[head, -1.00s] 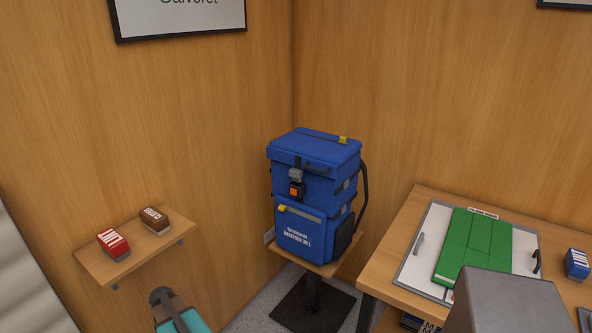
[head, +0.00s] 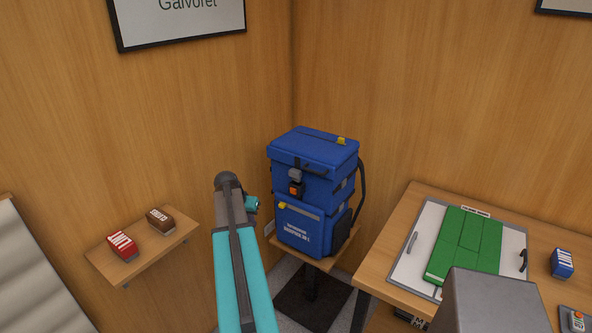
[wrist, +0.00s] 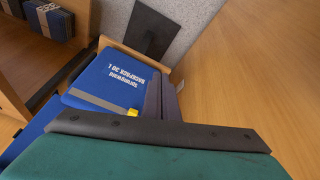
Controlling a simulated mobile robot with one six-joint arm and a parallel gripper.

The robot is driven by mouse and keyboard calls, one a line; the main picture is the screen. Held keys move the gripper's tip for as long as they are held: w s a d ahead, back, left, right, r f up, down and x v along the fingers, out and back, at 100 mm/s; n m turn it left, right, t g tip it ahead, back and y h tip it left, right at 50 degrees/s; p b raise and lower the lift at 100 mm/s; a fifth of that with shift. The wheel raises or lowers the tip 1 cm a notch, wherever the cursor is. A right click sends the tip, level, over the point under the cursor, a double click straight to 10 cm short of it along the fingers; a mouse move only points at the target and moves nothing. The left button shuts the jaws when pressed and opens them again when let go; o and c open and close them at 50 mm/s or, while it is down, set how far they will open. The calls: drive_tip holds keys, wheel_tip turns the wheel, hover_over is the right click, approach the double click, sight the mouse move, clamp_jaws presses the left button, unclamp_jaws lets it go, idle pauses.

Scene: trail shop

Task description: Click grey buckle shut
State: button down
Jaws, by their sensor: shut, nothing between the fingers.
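The blue backpack (head: 322,190) stands upright on a small wooden stand in the corner. Its grey buckle part (head: 295,174) hangs on the front below the lid, just above an orange-faced part (head: 296,189) on black. I cannot tell whether the two parts touch. My gripper shows in the wrist view, its dark fingers (wrist: 161,98) shut and empty, over the edge of the pack's front pocket with white lettering (wrist: 110,85). The buckle is not seen in the wrist view.
A wall shelf (head: 140,262) at left holds a red box (head: 121,245) and a brown box (head: 160,221). A table (head: 400,236) at right carries a green folded item (head: 467,240) on a board and a blue box (head: 562,263). Wooden walls close in behind the pack.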

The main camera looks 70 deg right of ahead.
drive_tip(key=s+d+r+m+h+p, duration=0.1)
drive_tip(key=s+d+r, duration=0.2)
drive_tip(key=r, duration=0.4)
drive_tip(key=s+d+r+m+h+p, duration=0.1)
drive_tip(key=s+d+r, duration=0.2)
drive_tip(key=r, duration=0.4)
drive_tip(key=s+d+r+m+g+p, duration=0.1)
drive_tip(key=s+d+r+m, duration=0.1)
drive_tip(key=d+r, duration=0.3)
wheel_tip(320, 180, up, 3)
drive_tip(key=shift+s+f+h+p, duration=0.15)
drive_tip(key=shift+s+h+p, duration=0.25)
drive_tip(key=shift+s, duration=0.4)
drive_tip(key=shift+d+f, duration=0.1)
drive_tip(key=shift+f, duration=0.05)
